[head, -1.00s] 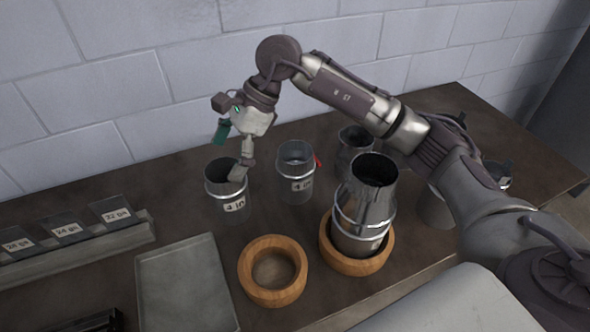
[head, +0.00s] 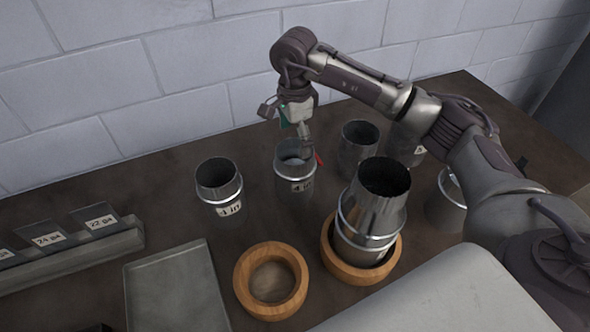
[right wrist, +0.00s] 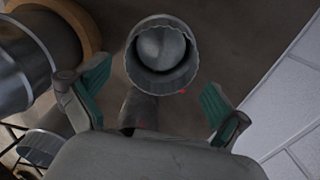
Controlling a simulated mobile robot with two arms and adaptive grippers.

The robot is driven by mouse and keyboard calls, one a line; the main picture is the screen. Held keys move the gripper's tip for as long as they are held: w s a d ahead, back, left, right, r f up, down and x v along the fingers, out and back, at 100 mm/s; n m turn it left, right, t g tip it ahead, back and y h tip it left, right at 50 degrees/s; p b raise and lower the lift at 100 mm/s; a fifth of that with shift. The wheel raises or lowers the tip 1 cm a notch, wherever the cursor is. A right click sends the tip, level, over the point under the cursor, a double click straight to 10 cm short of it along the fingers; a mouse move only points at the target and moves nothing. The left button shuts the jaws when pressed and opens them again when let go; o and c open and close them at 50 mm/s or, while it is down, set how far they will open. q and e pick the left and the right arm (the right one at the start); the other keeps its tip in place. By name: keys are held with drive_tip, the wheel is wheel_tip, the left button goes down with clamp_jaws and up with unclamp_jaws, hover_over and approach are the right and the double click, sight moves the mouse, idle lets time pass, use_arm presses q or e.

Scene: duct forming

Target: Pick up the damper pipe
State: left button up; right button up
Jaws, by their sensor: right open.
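The damper pipe (head: 294,178) is a grey metal pipe with a "4 in" label and a small red lever at its right side. It stands upright on the table. In the right wrist view the damper pipe (right wrist: 162,82) shows from above, with a round disc inside its rim. My right gripper (head: 303,143) is over the far side of its rim in the head view. In the right wrist view my right gripper (right wrist: 154,98) is open, its green-padded fingers apart and nothing held. I cannot tell if it touches the pipe. My left gripper is not in view.
Another "4 in" pipe (head: 220,190) stands to the left. A dark pipe (head: 357,150) stands behind right, and a tall reducer (head: 372,215) sits in a wooden ring (head: 337,268). An empty wooden ring (head: 243,282) and a flat tray (head: 170,290) lie in front.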

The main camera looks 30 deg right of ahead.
sight(295, 152)
drive_tip(key=shift+f+p, duration=0.9)
wheel_tip(295, 152, down, 3)
drive_tip(key=shift+w+r+p, duration=0.1)
drive_tip(key=shift+r+p, duration=0.1)
drive_tip(key=shift+p, duration=0.15)
drive_tip(key=shift+d+f, duration=0.1)
drive_tip(key=shift+f, duration=0.15)
drive_tip(key=shift+c, duration=0.5)
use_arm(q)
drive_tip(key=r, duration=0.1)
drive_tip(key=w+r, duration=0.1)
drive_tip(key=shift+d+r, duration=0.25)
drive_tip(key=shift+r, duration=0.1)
use_arm(e)
drive_tip(key=c, duration=1.5)
